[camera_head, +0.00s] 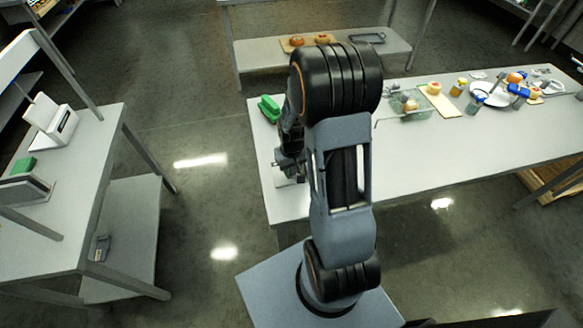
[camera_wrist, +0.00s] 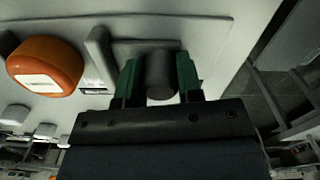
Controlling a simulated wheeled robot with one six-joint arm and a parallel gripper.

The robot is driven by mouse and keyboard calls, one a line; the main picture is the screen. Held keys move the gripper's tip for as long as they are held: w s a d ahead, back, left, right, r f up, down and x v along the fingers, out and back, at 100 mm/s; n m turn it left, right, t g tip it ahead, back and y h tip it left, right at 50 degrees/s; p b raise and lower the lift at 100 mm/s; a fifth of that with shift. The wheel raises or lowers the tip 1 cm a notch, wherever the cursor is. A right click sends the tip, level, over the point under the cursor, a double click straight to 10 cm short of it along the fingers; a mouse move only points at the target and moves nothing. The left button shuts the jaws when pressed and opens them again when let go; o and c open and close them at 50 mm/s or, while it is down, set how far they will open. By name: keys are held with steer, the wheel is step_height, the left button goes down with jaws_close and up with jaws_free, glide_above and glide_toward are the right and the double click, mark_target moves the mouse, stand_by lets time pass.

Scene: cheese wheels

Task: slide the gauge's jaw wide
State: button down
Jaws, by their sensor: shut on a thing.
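In the wrist view, my gripper (camera_wrist: 159,78) has its two green-padded fingers on either side of a dark round knob (camera_wrist: 160,72), shut on it. The knob seems to belong to the gauge, whose grey upright jaw (camera_wrist: 98,48) stands left of my fingers. An orange cheese wheel (camera_wrist: 45,66) with a white label lies left of that jaw, with a small gap at most. In the head view, my gripper (camera_head: 287,168) is low over the table's left end. My arm hides most of the gauge there.
The long white table (camera_head: 430,150) is clear along its front. A green block (camera_head: 269,107) stands at its far left corner. A clear tray (camera_head: 408,107), a yellow board (camera_head: 440,102), jars and a plate (camera_head: 490,95) stand to the right. Another table (camera_head: 75,190) is at left.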

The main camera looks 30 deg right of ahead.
steer(key=c, duration=0.8)
jaws_free()
steer(key=shift+w+a, duration=0.1)
steer(key=shift+a, duration=0.15)
step_height(320, 180, up, 14)
steer(key=shift+f+b, duration=0.1)
steer(key=shift+b, duration=0.2)
